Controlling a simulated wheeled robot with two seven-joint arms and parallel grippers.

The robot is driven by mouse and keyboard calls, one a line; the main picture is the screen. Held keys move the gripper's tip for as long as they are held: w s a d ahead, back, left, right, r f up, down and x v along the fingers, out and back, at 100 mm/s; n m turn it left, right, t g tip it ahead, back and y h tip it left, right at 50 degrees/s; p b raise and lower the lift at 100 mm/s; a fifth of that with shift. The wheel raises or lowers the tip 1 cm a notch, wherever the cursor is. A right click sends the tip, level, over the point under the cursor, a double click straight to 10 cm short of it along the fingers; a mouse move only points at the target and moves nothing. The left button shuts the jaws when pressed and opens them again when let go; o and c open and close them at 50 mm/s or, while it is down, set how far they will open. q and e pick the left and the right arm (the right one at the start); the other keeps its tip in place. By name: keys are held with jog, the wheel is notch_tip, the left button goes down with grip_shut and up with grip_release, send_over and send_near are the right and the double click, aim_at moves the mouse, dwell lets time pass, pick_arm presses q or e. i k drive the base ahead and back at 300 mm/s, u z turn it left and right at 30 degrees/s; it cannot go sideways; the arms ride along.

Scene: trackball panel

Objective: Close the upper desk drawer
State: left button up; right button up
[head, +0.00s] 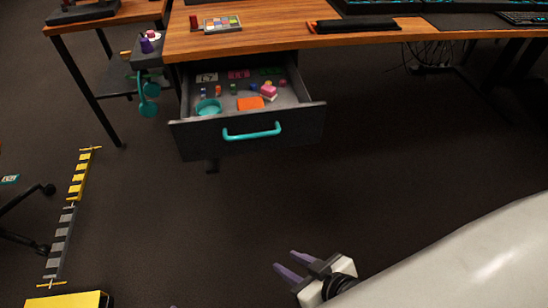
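The upper desk drawer (300,128) is pulled well out from under the wooden desk top, with its inside showing. Its dark front carries a teal bar handle (252,132). Small items lie inside, among them a teal round dish (208,107), an orange block (250,103) and a pink piece (268,91). My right gripper (285,260) is in the lower middle, below and apart from the drawer front. Its two purple fingers are spread and empty. A tiny purple tip at the bottom edge may be my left gripper (173,306); the rest is out of frame.
The desk top (280,25) holds a colour palette (222,23), a dark rest pad (355,25) and a keyboard (522,18). A side table (110,20) and teal headphones (148,95) are at left. A yellow-grey striped strip (68,220) lies on the floor. Floor before the drawer is clear.

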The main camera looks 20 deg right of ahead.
aim_at(292, 119)
jog(key=u, duration=0.15)
jog(key=i, duration=0.55)
jog(key=z, duration=0.7)
jog(key=i, duration=0.45)
jog(key=z, duration=0.4)
jog(key=k, duration=0.5)
jog(key=u, duration=1.95)
jog(key=k, duration=1.4)
jog(key=z, duration=1.85)
jog(key=i, duration=0.55)
jog(key=z, duration=0.05)
